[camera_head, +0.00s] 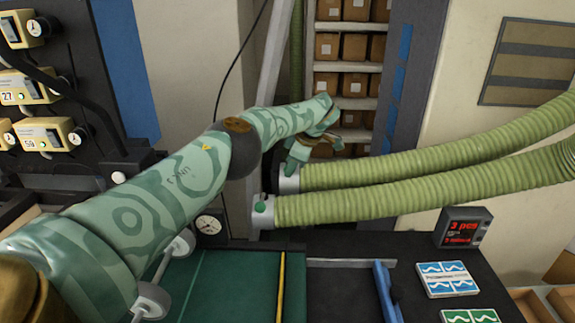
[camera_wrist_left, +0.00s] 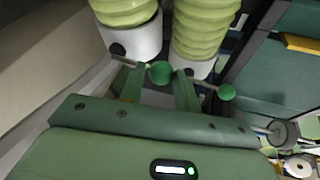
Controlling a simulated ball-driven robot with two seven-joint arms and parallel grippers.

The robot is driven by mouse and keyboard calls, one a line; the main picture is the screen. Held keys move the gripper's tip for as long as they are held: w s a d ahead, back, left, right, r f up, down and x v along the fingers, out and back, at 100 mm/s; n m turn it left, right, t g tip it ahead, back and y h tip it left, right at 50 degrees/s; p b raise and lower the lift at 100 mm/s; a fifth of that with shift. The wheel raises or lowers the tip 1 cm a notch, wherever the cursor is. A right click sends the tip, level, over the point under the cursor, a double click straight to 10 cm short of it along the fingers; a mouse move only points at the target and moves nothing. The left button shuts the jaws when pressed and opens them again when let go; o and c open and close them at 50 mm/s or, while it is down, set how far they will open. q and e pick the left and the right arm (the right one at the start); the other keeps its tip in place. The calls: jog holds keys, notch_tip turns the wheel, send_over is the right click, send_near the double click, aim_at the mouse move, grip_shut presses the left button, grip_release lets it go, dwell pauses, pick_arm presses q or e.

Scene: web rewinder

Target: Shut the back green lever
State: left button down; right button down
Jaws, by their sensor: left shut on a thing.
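The back green lever shows in the left wrist view as a round green knob (camera_wrist_left: 160,73) on a thin metal rod by the white collar (camera_wrist_left: 133,42) of the left-hand hose. My left gripper (camera_wrist_left: 158,84) has its fingers on both sides of this knob and is shut on it. In the head view my left gripper (camera_head: 292,163) is at the back hose's white collar (camera_head: 288,184) and largely hides the back lever. The front green lever (camera_head: 261,207) sits on the front collar; its knob (camera_wrist_left: 227,92) is right of my fingers in the wrist view. My right gripper is out of view.
Two ribbed green hoses (camera_head: 400,203) run right from the collars. A dark table with a green mat (camera_head: 235,285), a blue-handled tool (camera_head: 386,290) and a red-digit display (camera_head: 463,227) lies in front. Shelves of boxes (camera_head: 350,48) stand behind. A grey post (camera_head: 272,60) rises close to my arm.

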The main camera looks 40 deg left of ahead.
pick_arm(q)
jog(key=shift+a+n+b, duration=0.15)
jog(key=shift+n+b, duration=0.25)
